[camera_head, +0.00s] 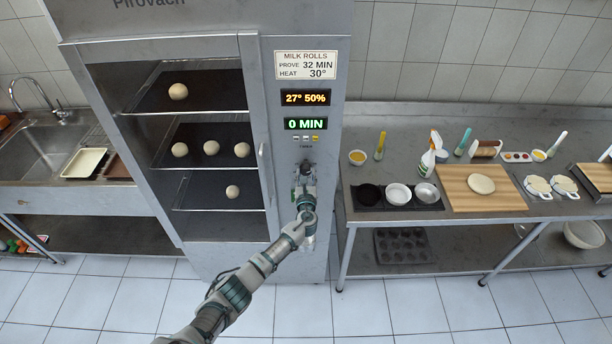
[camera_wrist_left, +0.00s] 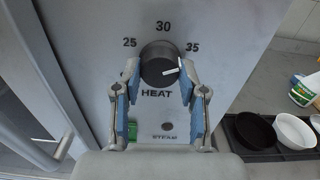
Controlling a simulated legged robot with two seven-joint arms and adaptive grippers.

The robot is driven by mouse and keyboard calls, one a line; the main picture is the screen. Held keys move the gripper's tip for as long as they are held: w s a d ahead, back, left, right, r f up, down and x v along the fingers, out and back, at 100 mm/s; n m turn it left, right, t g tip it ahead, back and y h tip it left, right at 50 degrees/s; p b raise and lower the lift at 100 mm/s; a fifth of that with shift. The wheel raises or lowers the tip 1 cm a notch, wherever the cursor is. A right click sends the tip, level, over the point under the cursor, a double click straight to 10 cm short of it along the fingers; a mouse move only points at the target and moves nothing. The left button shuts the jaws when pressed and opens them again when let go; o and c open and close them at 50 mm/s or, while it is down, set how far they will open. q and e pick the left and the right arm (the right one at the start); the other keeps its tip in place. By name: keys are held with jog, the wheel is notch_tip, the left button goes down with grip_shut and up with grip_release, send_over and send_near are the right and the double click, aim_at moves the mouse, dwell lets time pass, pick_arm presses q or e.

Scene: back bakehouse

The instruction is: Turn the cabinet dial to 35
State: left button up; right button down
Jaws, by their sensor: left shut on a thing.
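The cabinet (camera_head: 215,218) stands at the middle left in the head view. Its dark round dial (camera_wrist_left: 158,60) shows in the left wrist view, above the word HEAT, with 25, 30 and 35 around it. The dial's white mark is on its right side, toward the 35 side; I cannot tell if it lines up exactly. My left gripper (camera_wrist_left: 160,75) is shut on the dial, one blue-padded finger on each side. In the head view the left gripper (camera_head: 305,178) is at the cabinet's front panel and hides the dial. My right gripper is not in view.
The upper display (camera_head: 305,98) reads 27° 50%, the lower display (camera_head: 305,123) 0 MIN. A card (camera_head: 305,65) gives HEAT 30°. The glass door (camera_head: 160,205) is shut in front of shelves with dough balls. A steel worktable (camera_head: 470,222) with bowls stands right.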

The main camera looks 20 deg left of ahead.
pick_arm(q)
jog(key=shift+f+m, duration=0.25)
jog(key=shift+m, duration=0.05)
jog(key=o, duration=1.2)
jog(key=shift+c, duration=0.2)
jog(key=shift+w+r, duration=0.1)
jog(key=shift+r, duration=0.1)
jog(key=v, duration=1.2)
